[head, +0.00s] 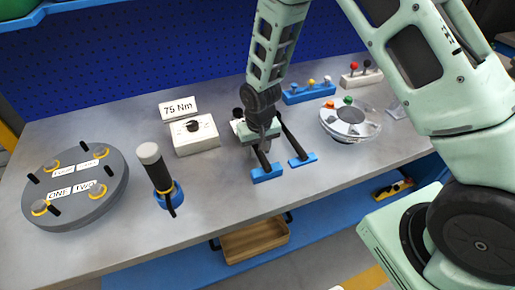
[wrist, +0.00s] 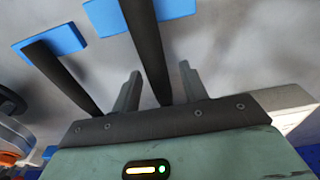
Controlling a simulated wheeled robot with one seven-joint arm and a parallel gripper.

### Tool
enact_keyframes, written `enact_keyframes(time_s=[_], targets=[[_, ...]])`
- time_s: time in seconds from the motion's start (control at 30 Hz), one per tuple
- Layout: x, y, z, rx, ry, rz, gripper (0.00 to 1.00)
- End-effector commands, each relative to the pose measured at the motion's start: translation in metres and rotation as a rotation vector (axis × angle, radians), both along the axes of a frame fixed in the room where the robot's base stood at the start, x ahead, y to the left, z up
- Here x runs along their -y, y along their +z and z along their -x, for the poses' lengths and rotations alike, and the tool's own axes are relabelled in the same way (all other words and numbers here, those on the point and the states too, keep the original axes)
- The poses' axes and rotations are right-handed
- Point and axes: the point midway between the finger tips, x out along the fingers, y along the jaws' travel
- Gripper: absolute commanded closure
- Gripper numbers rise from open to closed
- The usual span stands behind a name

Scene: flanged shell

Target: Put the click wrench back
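Two dark bar-like handles lie side by side, each with one end at a blue block. The left one (head: 261,158) is at the left blue block (head: 268,174); the right one (head: 293,142) is at the right blue block (head: 302,160). I cannot tell which is the click wrench. My gripper (head: 263,140) is low over the bench at the left handle. In the wrist view, my gripper (wrist: 158,88) has its fingers apart, with one handle (wrist: 146,45) running between them and gaps on both sides. The other handle (wrist: 62,78) lies outside the fingers. The handles' far ends are hidden.
A black cylinder with a pale cap (head: 155,168) stands in a blue ring, left. Beyond it is a round grey flanged plate (head: 75,190). A white dial box (head: 195,135) and 75 Nm sign (head: 179,108) stand behind. A metal shell (head: 350,122) sits right. The front middle bench is clear.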

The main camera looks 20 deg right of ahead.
Motion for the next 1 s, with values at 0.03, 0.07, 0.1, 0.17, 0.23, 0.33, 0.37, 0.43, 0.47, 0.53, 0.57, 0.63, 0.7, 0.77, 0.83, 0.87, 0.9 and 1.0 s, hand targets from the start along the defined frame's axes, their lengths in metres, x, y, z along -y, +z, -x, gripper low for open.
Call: enact_keyframes(time_s=[0.03,0.07,0.1,0.17,0.23,0.33,0.37,0.43,0.47,0.53,0.57,0.63,0.7,0.77,0.83,0.87,0.9,1.0], targets=[[0.0,0.001,0.0,0.0,0.0,0.0,0.57],[0.0,0.002,0.0,0.0,0.0,0.0,0.57],[0.0,0.004,0.0,0.001,0.0,0.0,0.57],[0.0,0.007,0.0,0.003,0.0,-0.001,0.57],[0.0,0.014,0.0,0.004,0.0,-0.001,0.57],[0.0,0.031,0.002,0.006,0.0,-0.002,0.57],[0.0,0.037,0.002,0.005,0.0,-0.002,0.57],[-0.001,0.051,0.003,0.006,0.0,-0.002,0.57],[-0.001,0.057,0.004,0.007,0.0,-0.003,0.57],[-0.001,0.071,0.005,0.006,0.0,-0.002,0.57],[0.0,0.077,0.006,0.006,0.0,-0.002,0.57],[0.0,0.09,0.007,0.005,0.0,-0.002,0.57],[0.0,0.101,0.009,0.004,0.0,-0.002,0.57],[0.0,0.109,0.009,0.003,0.0,-0.001,0.57],[0.0,0.115,0.01,0.002,0.0,-0.001,0.57],[0.0,0.117,0.01,0.002,0.0,-0.001,0.57],[-0.001,0.12,0.011,0.001,0.003,-0.002,0.57],[-0.012,0.133,0.025,-0.003,0.04,-0.014,0.57]])
